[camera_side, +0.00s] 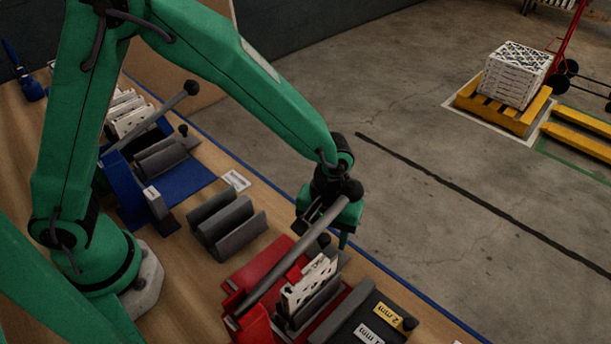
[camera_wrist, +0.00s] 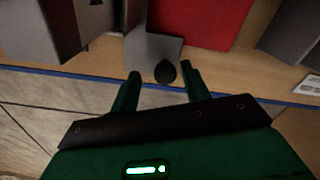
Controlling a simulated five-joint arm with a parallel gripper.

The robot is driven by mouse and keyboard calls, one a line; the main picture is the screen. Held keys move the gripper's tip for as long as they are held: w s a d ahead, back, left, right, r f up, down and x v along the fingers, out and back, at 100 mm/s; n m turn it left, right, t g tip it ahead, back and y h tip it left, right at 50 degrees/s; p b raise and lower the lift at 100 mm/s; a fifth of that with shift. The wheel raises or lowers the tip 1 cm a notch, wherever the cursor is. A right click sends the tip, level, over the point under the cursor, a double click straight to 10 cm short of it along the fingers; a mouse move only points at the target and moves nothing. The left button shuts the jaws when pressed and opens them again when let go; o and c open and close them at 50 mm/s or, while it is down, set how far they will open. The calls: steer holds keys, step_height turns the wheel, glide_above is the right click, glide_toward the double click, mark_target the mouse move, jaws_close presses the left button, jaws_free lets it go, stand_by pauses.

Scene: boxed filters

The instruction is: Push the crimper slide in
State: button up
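The red crimper (camera_side: 262,262) stands at the front middle of the bench, with a long grey lever (camera_side: 290,252) slanting up to a black ball end beside my gripper. A white pleated filter (camera_side: 308,280) stands upright in it. A grey slide (camera_wrist: 155,48) with a black knob (camera_wrist: 165,72) shows in the wrist view at the red plate; the knob also shows in the side view (camera_side: 325,239). My gripper (camera_wrist: 161,72) is open, its fingers on either side of the knob with gaps visible. It also shows in the side view (camera_side: 322,230), at the bench's far edge.
A blue crimper (camera_side: 125,190) with its own raised lever stands farther left. An empty grey rack (camera_side: 225,225) sits between the crimpers. A dark block (camera_side: 372,318) with yellow and white labels is at the right.

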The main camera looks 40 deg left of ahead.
steer(key=shift+a, duration=0.2)
steer(key=shift+a, duration=0.85)
steer(key=a, duration=0.6)
steer(key=shift+a, duration=0.4)
step_height(320, 180, up, 8)
steer(key=s+a+r+m+t, duration=0.3)
steer(key=s+a+r, duration=0.5)
steer(key=a+r, duration=0.3)
steer(key=shift+s+a+r+t, duration=0.3)
steer(key=shift+r+t, duration=0.4)
steer(key=shift+r, duration=0.1)
